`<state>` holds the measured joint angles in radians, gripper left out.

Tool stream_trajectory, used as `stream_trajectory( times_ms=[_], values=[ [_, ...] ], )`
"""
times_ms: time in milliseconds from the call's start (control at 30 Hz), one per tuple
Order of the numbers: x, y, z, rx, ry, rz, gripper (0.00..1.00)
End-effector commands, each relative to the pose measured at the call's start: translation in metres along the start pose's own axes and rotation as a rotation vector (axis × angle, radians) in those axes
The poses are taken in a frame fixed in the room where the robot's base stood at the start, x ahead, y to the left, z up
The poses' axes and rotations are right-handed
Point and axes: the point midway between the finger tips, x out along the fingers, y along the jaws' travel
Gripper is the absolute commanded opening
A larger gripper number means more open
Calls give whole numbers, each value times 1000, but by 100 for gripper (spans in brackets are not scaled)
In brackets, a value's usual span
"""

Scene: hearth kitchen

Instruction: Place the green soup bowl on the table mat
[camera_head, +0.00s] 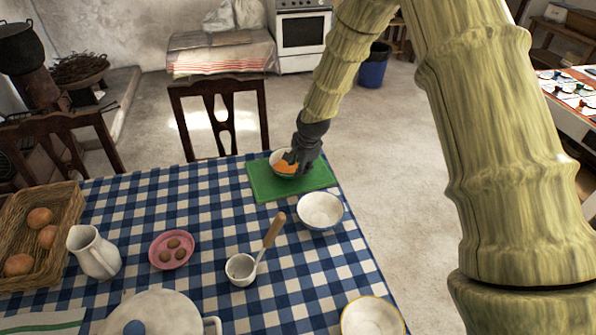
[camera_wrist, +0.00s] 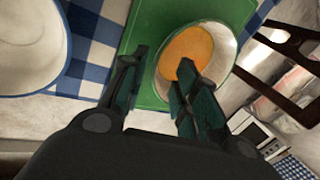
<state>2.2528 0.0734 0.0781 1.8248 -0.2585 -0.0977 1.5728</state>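A bowl (camera_head: 279,156) with orange soup stands on the green table mat (camera_head: 262,187) at the far right corner of the table. In the wrist view the bowl (camera_wrist: 226,46) looks upright on the mat (camera_wrist: 180,13). My gripper (camera_head: 293,161) is down at the bowl's right side in the head view. In the wrist view my gripper (camera_wrist: 161,58) has its fingers apart, one over the bowl's inside and the other outside over the mat. Contact with the rim cannot be told.
A white bowl with a blue outside (camera_head: 320,210) stands close by, nearer the front. A ladle (camera_head: 241,268), pink plate (camera_head: 171,250), jug (camera_head: 94,252), basket (camera_head: 62,205), lidded pot (camera_head: 155,315) and yellow-rimmed bowl (camera_head: 371,318) share the table. A chair (camera_head: 220,88) stands behind.

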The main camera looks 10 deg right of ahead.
Motion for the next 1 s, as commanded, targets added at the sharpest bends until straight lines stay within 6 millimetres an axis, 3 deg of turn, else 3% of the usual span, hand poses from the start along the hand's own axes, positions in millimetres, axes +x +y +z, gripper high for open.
stream_trajectory(
  times_ms=[500, 1000],
  values=[
    [-60, 0, 0, -1, 0, -1, 30],
    [-69, 0, 0, 0, -1, 0, 30]
  ],
)
